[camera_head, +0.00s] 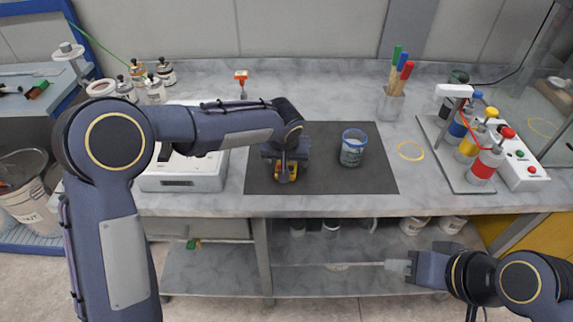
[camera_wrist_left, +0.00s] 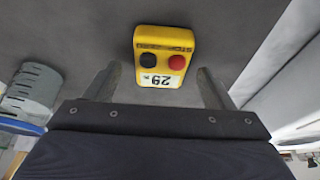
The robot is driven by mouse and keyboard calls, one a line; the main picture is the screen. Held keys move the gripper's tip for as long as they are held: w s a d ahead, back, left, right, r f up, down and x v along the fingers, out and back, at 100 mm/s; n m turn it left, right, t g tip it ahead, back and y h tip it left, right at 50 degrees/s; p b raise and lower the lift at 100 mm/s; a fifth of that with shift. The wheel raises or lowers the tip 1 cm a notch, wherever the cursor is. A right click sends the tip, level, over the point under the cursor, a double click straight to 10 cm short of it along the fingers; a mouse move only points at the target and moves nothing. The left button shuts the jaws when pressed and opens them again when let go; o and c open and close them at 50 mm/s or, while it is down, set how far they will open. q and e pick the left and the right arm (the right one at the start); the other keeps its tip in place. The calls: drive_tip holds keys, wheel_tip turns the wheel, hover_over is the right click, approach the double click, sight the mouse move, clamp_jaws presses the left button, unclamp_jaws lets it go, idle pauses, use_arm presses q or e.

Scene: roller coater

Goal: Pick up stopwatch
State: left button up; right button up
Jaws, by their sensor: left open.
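The stopwatch (camera_wrist_left: 163,57) is a small yellow box with a black button, a red button and a white display reading 29. In the head view the stopwatch (camera_head: 286,172) lies on the dark mat (camera_head: 320,182), partly hidden under my left gripper. My left gripper (camera_wrist_left: 157,85) is open, its two fingers apart on either side of the stopwatch's near end, and not touching it as far as I can see. My right gripper (camera_head: 398,267) is low at the right, in front of the lower shelf, far from the stopwatch; its finger gap is too small to tell.
A blue-rimmed beaker (camera_head: 353,148) stands on the mat, right of the stopwatch. A white device (camera_head: 185,172) is left of the mat. A pen cup (camera_head: 390,104) and a rack of coloured-cap bottles (camera_head: 465,140) stand further right. Small jars (camera_head: 155,90) are at the back left.

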use_arm(q)
drive_tip(key=shift+w+f, duration=0.2)
drive_tip(key=shift+f, duration=0.35)
drive_tip(key=c, duration=1)
drive_tip(key=shift+r, duration=0.45)
wheel_tip(320, 180, up, 2)
drive_tip(key=shift+r, duration=0.15)
drive_tip(key=s+r+b, duration=0.3)
drive_tip(key=s+r, duration=0.6)
drive_tip(key=s, duration=0.5)
drive_tip(key=shift+r, duration=0.4)
drive_tip(key=shift+f, duration=0.1)
